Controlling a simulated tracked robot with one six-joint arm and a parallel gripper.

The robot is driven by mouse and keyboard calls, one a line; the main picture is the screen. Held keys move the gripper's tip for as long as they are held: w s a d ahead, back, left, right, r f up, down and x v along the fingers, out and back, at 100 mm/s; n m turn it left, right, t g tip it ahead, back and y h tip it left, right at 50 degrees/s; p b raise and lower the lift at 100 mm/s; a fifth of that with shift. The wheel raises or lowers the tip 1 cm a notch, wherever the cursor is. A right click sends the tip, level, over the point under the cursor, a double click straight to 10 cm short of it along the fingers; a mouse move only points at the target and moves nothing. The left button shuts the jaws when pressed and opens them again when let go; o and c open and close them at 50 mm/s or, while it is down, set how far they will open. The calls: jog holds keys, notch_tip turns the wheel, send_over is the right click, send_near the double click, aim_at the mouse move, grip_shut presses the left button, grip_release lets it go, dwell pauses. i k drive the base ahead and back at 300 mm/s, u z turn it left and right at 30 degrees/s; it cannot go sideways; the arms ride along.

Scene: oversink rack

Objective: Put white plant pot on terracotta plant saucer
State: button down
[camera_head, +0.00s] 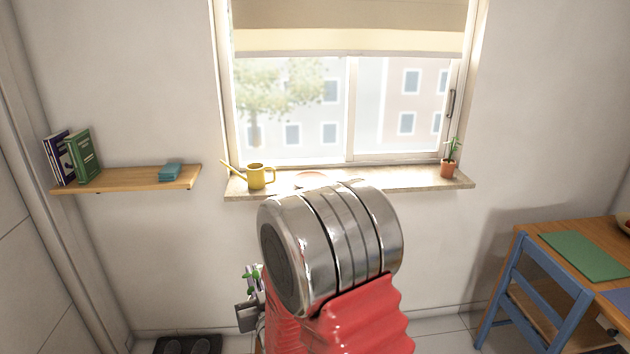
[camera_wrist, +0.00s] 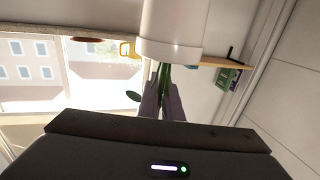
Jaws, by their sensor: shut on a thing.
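The white plant pot (camera_wrist: 172,30) shows large at the top of the wrist view, which is upside down. Green stems (camera_wrist: 163,78) rise from it between the fingers of my gripper (camera_wrist: 163,95). In the head view, green leaves (camera_head: 253,277) show left of my red arm, while the pot is mostly hidden. The terracotta plant saucer (camera_head: 311,179) lies on the windowsill, partly covered by my arm. It also shows as a thin brown strip in the wrist view (camera_wrist: 88,40). The pot is held apart from it.
The windowsill (camera_head: 415,181) holds a yellow watering can (camera_head: 257,177) left of the saucer and a small potted plant (camera_head: 450,163) at its right end. A wall shelf (camera_head: 125,180) with books is at left. A table with a blue chair (camera_head: 540,275) stands at right.

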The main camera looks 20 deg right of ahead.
aim_at(310, 182)
jog(key=u, duration=0.1)
jog(key=i, duration=0.95)
jog(key=z, duration=0.15)
jog(key=k, duration=0.9)
jog(key=u, duration=0.1)
jog(key=i, duration=0.45)
